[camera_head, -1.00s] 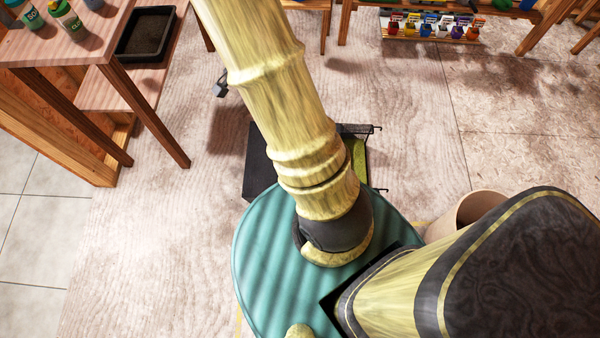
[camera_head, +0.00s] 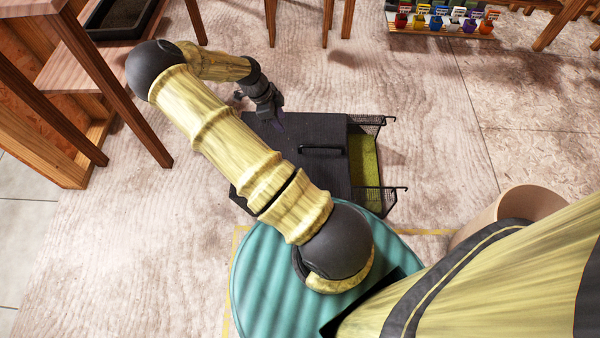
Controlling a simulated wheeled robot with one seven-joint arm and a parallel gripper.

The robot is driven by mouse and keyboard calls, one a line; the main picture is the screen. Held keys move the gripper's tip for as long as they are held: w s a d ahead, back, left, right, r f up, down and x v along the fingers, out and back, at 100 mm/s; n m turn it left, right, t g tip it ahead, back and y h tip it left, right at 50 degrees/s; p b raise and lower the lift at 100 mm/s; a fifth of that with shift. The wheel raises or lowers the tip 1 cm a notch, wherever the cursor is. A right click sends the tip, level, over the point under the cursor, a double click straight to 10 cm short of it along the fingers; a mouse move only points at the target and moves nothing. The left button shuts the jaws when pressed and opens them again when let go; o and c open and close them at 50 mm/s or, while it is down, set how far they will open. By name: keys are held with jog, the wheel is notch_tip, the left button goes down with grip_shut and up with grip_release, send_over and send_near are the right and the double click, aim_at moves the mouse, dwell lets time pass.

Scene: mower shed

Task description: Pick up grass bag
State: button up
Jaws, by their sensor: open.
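The grass bag (camera_head: 333,170) is a dark, flat-topped box on the floor, with a black bar handle (camera_head: 322,149) on top. Its right end shows dark mesh sides and green grass between them. My gripper (camera_head: 277,121) is open and empty, above the far left part of the bag's top, left of and beyond the handle. The gap between its fingers is hard to make out. My forearm hides the near left part of the bag.
A wooden bench (camera_head: 82,60) with a lower shelf and dark tray (camera_head: 120,18) stands at left, close to my elbow. A tan round bin (camera_head: 530,203) is at right. Colourful small pots (camera_head: 440,20) stand on a low shelf at the back.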

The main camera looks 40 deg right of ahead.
jog(key=shift+w+d+f, duration=0.2)
jog(key=shift+f, duration=0.5)
jog(key=b+x, duration=0.6)
jog(key=x, duration=0.5)
jog(key=shift+d+f, duration=0.1)
jog(key=shift+f, duration=0.1)
jog(key=shift+s+d+f+b, duration=0.1)
jog(key=shift+d+f+b, duration=0.1)
jog(key=shift+f+b, duration=0.15)
jog(key=shift+f, duration=0.1)
